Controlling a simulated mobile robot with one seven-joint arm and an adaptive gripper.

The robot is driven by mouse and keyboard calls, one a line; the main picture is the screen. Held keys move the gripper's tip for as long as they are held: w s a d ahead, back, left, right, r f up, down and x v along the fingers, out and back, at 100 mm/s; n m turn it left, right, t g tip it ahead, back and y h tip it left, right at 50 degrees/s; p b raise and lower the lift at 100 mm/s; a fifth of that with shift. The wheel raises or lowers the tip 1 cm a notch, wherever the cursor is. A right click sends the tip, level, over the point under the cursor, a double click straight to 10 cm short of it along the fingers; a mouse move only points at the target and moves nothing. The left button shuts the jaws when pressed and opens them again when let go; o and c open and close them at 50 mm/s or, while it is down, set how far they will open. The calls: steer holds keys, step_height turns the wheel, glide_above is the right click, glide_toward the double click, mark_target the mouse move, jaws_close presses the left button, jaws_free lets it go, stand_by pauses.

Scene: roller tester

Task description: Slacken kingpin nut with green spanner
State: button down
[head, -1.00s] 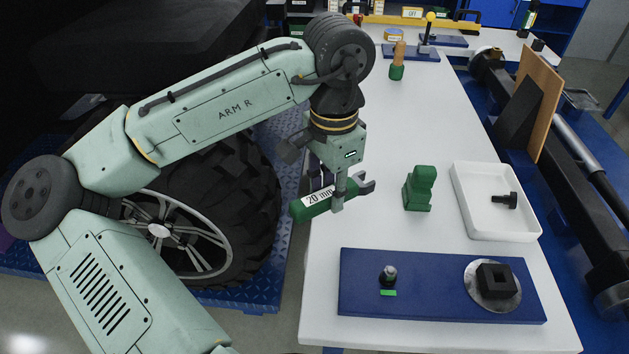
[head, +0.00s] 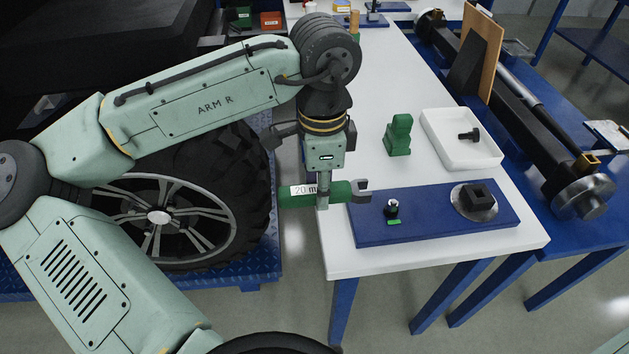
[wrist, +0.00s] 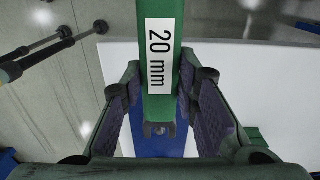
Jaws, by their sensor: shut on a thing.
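My gripper (head: 322,190) is shut on the green spanner (head: 338,193), which carries a white "20 mm" label. The spanner lies roughly level, with its grey open jaw (head: 361,190) pointing right, over the left edge of the blue plate (head: 437,228). A small upright fastener (head: 392,206), which looks like the nut, stands on the plate with a green mark in front of it. The spanner jaw is to its left and apart from it. In the wrist view the spanner (wrist: 160,20) runs between both finger pads, its jaw (wrist: 160,130) over blue.
A black square block on a round metal disc (head: 476,212) sits on the plate's right side. Behind are a green stand (head: 399,137) and a white tray (head: 455,150) holding a black bolt (head: 469,134). A large tyre (head: 245,180) is left of the table.

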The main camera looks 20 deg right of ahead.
steer(key=shift+r+p, duration=0.1)
steer(key=shift+p, duration=0.2)
steer(key=shift+s+d+f+b, duration=0.1)
steer(key=shift+d+f+b, duration=0.15)
steer(key=shift+f+b, duration=0.45)
steer(key=shift+d+f+b, duration=0.25)
steer(key=shift+f, duration=0.8)
steer(key=shift+s+d+f+b, duration=0.1)
steer(key=shift+d+f+b, duration=0.15)
steer(key=shift+f+b, duration=0.45)
steer(key=shift+f, duration=0.15)
steer(key=shift+d+p, duration=0.25)
steer(key=shift+p, duration=0.3)
steer(key=shift+s+d, duration=0.1)
steer(key=shift+d, duration=0.15)
steer(key=shift+s+d, duration=0.1)
steer(key=shift+d, duration=0.35)
steer(key=shift+s+d+p, duration=0.15)
steer(key=shift+d+p, duration=0.3)
steer(key=shift+d, duration=0.2)
steer(key=shift+s+d+p, duration=0.15)
steer(key=shift+d+p, duration=0.25)
steer(key=shift+d, duration=0.2)
stand_by(0.4)
